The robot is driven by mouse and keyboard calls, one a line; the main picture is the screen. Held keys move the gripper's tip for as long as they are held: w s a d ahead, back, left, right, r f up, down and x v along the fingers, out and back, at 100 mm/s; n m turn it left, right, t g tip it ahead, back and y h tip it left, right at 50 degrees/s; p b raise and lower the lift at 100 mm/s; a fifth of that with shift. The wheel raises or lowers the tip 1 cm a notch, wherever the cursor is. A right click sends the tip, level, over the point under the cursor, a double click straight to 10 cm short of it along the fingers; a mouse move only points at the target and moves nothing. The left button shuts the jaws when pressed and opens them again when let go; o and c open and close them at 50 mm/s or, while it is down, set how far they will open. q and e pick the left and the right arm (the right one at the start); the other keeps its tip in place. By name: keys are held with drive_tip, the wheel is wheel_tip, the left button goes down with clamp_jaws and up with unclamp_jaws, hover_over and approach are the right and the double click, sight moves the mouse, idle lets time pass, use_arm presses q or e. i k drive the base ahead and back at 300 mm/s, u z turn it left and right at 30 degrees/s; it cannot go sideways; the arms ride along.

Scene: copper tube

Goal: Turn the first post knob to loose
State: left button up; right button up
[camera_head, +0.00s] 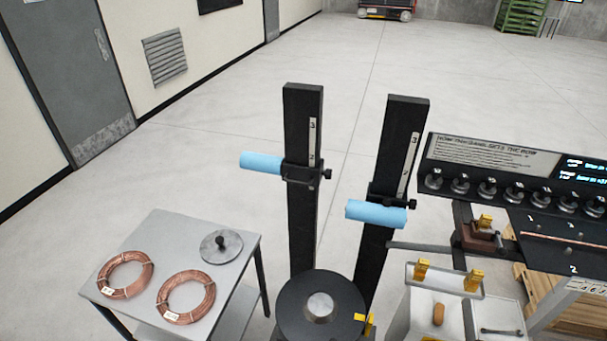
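Two black upright posts stand in the middle of the head view. The left post (302,235) carries a sliding collar (299,172) with a light blue roller (261,162) pointing left and a small dark knob (327,174) on its right side. The right post (398,140) carries a light blue roller (376,213) set lower, with a small dark knob (411,203) at its right. Both posts have a pale scale strip with a 3 near the top. Which post is the first cannot be told. Neither of my grippers shows.
A grey table (150,240) at left holds two copper coils (125,274) and a round grey disc (221,246). A black turntable (320,308) stands before the posts. At right are a panel with several knobs (515,192) and a white box (436,313).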

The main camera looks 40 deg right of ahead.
sight(328, 173)
drive_tip(key=k, duration=0.8)
drive_tip(key=z, duration=0.75)
drive_tip(key=i, duration=0.5)
drive_tip(key=u, duration=0.05)
